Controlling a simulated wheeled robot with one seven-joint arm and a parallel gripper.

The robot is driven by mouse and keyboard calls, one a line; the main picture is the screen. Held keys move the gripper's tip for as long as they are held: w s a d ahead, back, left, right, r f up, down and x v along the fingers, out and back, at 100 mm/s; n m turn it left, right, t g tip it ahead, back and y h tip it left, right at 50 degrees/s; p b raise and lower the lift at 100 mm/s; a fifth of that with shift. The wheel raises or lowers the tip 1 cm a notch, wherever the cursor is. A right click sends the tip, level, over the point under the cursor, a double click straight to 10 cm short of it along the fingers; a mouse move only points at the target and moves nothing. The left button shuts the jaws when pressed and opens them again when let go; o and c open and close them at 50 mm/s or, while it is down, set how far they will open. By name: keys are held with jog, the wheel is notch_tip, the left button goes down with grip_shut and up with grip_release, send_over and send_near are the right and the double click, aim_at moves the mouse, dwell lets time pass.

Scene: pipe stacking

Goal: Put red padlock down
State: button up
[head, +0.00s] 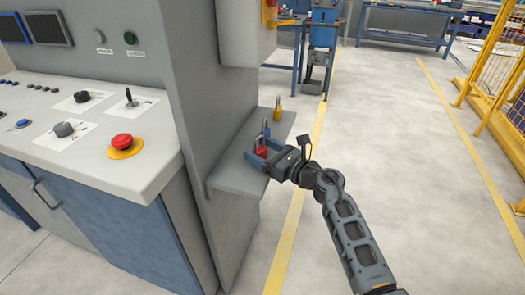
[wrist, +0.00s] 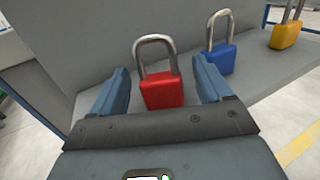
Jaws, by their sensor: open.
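The red padlock (wrist: 162,91) stands upright on the grey shelf (wrist: 85,106), its steel shackle closed at the top. My gripper (wrist: 165,85) is open around it, one blue finger to each side, with a visible gap at both sides. In the head view the red padlock (head: 261,151) shows between the fingers of my gripper (head: 262,155), on the grey shelf (head: 228,176) fixed to the side of the machine.
A blue padlock (wrist: 219,58) stands just behind and right of the red one. A yellow padlock (wrist: 285,36) stands farther along the shelf. The control panel with a red emergency button (head: 122,141) is at left. The floor right of the shelf is clear.

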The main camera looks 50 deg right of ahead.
jog(key=s+b, duration=0.1)
jog(key=s, duration=1.1)
jog(key=s+a+r+m+t, duration=0.1)
jog(key=s+a+r+m, duration=0.1)
jog(key=s+a+m, duration=0.5)
jog(key=s+a+r+m+t, duration=0.1)
jog(key=s+a+r+m, duration=0.15)
jog(key=a+m, duration=0.7)
jog(key=s+a+r+m+g, duration=0.1)
jog(key=s+a+m+g, duration=0.1)
jog(key=s+a+m, duration=0.2)
jog(key=s+a+m+g+y, duration=0.1)
jog(key=s+a+m+g, duration=0.2)
jog(key=s+m, duration=0.8)
jog(key=a+m, duration=0.2)
jog(key=m, duration=0.2)
jog(key=shift+s+r, duration=0.25)
jog(key=shift+r, duration=0.15)
jog(key=shift+w, duration=0.1)
